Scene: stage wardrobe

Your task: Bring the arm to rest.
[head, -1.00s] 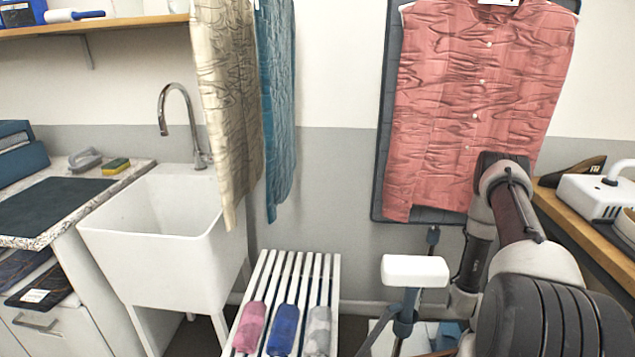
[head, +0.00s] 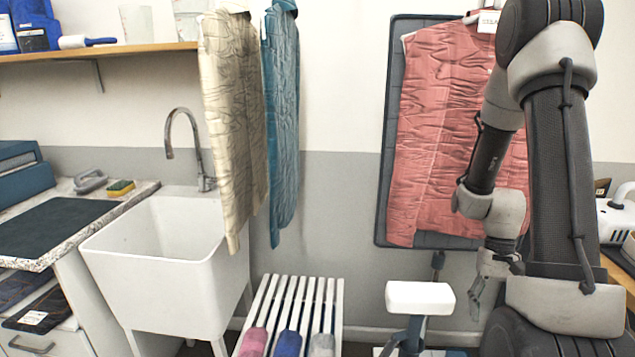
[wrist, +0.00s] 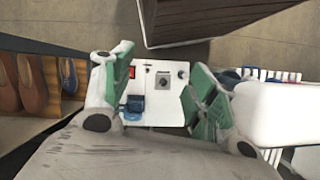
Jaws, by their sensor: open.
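My arm is folded upright at the right of the head view, in front of the salmon-pink shirt (head: 440,130). My gripper (head: 487,290) hangs downward from it, just right of a white block on a blue-grey stand (head: 420,297). The wrist view shows my gripper (wrist: 160,88) with its green-padded fingers spread apart and nothing between them. Below the fingers in that view is a white unit (wrist: 165,98) with a red switch and a dial. The white block also fills the right side of the wrist view (wrist: 285,112), close to one finger.
A slatted white bench (head: 300,300) holds rolled cloths. A white sink (head: 160,250) and hanging cream (head: 230,130) and teal (head: 282,120) garments are left. A wooden shelf with shoes (wrist: 45,85) and a dark cabinet (wrist: 205,20) show in the wrist view.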

